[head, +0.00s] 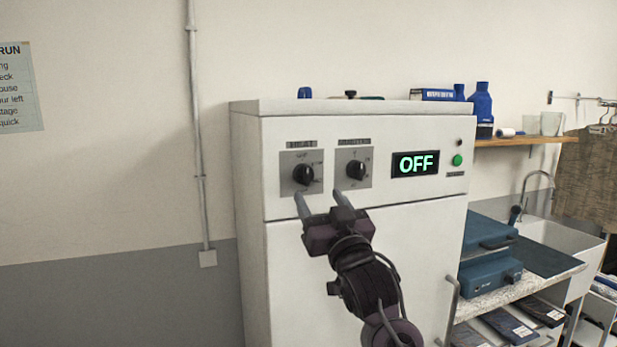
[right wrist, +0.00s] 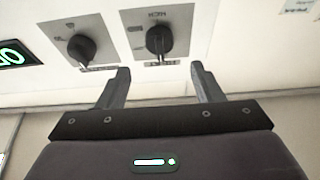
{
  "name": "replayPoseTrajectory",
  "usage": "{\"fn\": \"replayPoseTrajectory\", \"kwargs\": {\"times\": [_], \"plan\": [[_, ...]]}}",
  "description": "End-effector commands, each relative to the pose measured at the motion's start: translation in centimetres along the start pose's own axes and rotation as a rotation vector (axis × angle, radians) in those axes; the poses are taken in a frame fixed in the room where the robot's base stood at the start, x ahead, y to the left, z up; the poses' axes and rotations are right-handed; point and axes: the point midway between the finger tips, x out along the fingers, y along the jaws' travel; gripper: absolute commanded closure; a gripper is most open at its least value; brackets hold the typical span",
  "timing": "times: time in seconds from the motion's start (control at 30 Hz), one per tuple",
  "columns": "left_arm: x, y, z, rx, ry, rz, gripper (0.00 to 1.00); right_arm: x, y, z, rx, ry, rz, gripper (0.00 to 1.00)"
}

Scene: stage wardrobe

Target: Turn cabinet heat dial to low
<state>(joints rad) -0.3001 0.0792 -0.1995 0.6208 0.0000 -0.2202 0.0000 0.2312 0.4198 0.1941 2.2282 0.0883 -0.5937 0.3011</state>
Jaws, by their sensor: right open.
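The heat dial (head: 303,174) is a black knob on a grey plate under the HEAT label, at the upper left of the white cabinet (head: 350,235). It also shows in the right wrist view (right wrist: 159,40), its ridge near vertical there; I cannot tell which marking it points to. My right gripper (head: 319,195) is open and empty. Its fingertips are just below the two dials in the head view. In the right wrist view the gripper (right wrist: 161,78) has the heat dial centred beyond its fingertips, with no contact visible. My left gripper is not in view.
A second black dial (head: 356,170) sits close to the right of the heat dial. A display (head: 415,163) reads OFF, with a green button (head: 457,160) beside it. Blue bottles (head: 482,105) stand to the right.

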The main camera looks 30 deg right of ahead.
Motion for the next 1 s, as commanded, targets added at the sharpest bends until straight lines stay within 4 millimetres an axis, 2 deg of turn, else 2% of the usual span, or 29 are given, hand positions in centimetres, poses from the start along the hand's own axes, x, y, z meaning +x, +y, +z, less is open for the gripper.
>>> {"fn": "replayPoseTrajectory", "kwargs": {"times": [0.2, 0.5, 0.87, 1.0], "plan": [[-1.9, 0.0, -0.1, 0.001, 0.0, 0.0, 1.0, 3.0, 0.1, -0.7, 0.001, 0.007, 0.001, 0.4], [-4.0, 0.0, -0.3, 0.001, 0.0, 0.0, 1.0, 7.1, 0.1, -0.5, 0.001, 0.004, 0.001, 0.4], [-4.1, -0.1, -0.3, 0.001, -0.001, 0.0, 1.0, 7.7, 0.0, -0.1, 0.0, 0.004, 0.0, 0.4], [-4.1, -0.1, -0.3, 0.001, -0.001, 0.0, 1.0, 7.7, 0.0, -0.1, 0.0, 0.003, 0.0, 0.56]]}}
